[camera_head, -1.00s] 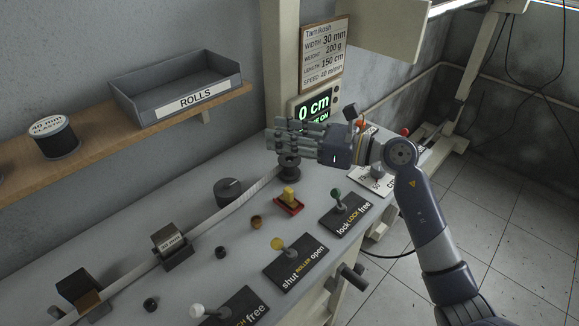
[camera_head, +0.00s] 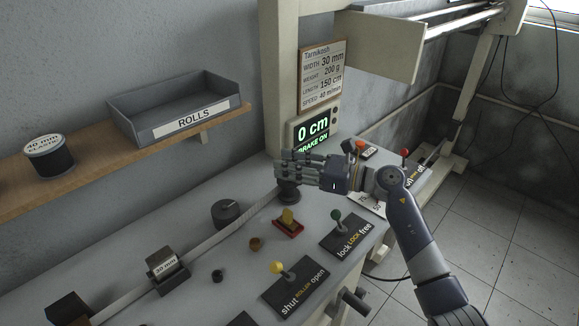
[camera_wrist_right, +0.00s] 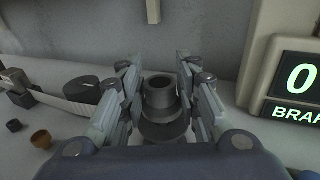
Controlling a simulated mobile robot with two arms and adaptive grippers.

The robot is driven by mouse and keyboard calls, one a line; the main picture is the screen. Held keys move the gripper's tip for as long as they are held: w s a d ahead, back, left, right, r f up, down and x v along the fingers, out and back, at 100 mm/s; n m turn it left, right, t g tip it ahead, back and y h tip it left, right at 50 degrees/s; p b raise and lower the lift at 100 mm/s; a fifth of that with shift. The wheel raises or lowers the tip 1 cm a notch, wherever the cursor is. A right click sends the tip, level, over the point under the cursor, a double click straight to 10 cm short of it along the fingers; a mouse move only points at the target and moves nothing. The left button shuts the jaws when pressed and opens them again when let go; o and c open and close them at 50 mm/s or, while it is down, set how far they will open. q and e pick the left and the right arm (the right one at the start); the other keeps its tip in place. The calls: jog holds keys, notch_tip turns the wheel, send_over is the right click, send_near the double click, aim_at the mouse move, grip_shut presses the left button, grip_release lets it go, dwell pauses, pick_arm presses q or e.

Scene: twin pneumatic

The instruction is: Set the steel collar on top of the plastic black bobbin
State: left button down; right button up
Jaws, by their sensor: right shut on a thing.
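My right gripper (camera_head: 302,167) is over the back of the bench, above the dark bobbin (camera_head: 289,191), whose upper part the fingers hide. In the right wrist view, the fingers of my right gripper (camera_wrist_right: 160,92) close from both sides around a grey hollow cylinder (camera_wrist_right: 160,98), which looks like the steel collar. It is upright, with its round hole facing up. A wide dark flange, which looks like the bobbin (camera_wrist_right: 165,133), shows directly below it. I cannot tell whether collar and bobbin touch. My left gripper is not in view.
A lit display (camera_head: 311,128) stands just behind the gripper. A grey ROLLS tray (camera_head: 180,104) is on the shelf.

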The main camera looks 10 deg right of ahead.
jog(key=shift+f, duration=0.45)
jog(key=shift+f+b, duration=0.35)
jog(key=shift+b, duration=0.1)
jog(key=o, duration=1.1)
jog(key=shift+r, duration=0.1)
